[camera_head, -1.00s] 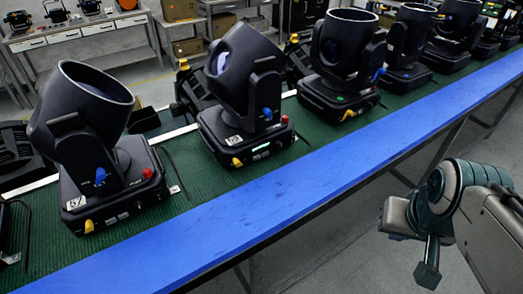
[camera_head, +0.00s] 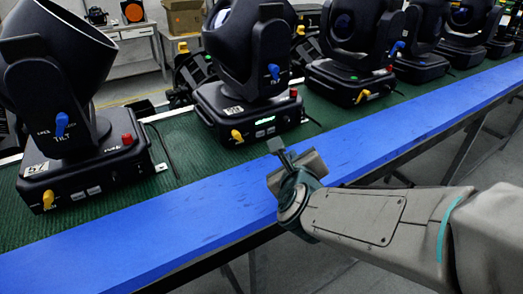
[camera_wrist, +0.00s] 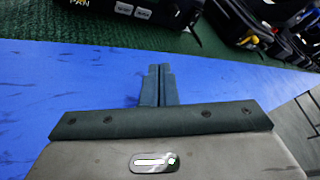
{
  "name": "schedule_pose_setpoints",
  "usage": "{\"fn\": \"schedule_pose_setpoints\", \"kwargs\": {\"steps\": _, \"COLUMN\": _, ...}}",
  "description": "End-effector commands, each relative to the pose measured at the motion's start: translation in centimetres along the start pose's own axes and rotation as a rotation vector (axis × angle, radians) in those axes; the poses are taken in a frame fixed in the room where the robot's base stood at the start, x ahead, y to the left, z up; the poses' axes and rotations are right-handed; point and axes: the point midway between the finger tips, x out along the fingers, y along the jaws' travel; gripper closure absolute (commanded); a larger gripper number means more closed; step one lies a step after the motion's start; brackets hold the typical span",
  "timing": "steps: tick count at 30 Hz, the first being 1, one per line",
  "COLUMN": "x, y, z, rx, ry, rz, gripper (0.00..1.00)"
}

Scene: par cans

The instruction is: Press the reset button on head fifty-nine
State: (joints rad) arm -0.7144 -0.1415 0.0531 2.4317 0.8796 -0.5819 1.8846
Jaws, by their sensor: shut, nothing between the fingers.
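A black moving-head light (camera_head: 245,70) stands on the green mat; its small white label looks like 59 but is hard to read. It has a red button (camera_head: 294,93) at its right front corner, a blue knob, a yellow knob and a lit green display. My gripper (camera_head: 276,146) is over the blue strip in front of this head, shut and empty, apart from it. In the wrist view the shut fingers (camera_wrist: 160,68) point toward the green mat. A black base marked PAN with two pale buttons (camera_wrist: 132,11) shows at the top edge; its head number is out of view.
Another head (camera_head: 70,90), labelled 57, stands at left with its own red button (camera_head: 128,138). More heads (camera_head: 350,50) line the mat to the right. Black cables lie between bases. The blue strip (camera_head: 130,240) along the front edge is clear.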

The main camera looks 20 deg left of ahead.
Motion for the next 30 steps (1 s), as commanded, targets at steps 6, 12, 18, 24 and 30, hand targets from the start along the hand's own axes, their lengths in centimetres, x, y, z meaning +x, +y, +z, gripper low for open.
{"fn": "schedule_pose_setpoints", "kwargs": {"steps": 6, "x": 0.4, "y": 1.2, "z": -0.5, "rx": 0.16, "ry": -0.012, "rz": -0.057, "gripper": 1.0}}
{"fn": "schedule_pose_setpoints", "kwargs": {"steps": 12, "x": 0.4, "y": 1.2, "z": -0.5, "rx": 0.18, "ry": -0.014, "rz": -0.067, "gripper": 1.0}}
{"fn": "schedule_pose_setpoints", "kwargs": {"steps": 18, "x": 0.4, "y": 1.1, "z": -0.5, "rx": 0.177, "ry": -0.013, "rz": -0.066, "gripper": 1.0}}
{"fn": "schedule_pose_setpoints", "kwargs": {"steps": 24, "x": 1.4, "y": 1.4, "z": 0.2, "rx": 0.176, "ry": -0.011, "rz": -0.064, "gripper": 1.0}}
{"fn": "schedule_pose_setpoints", "kwargs": {"steps": 30, "x": 3.6, "y": 2.2, "z": 1.6, "rx": 0.175, "ry": -0.01, "rz": -0.064, "gripper": 1.0}}
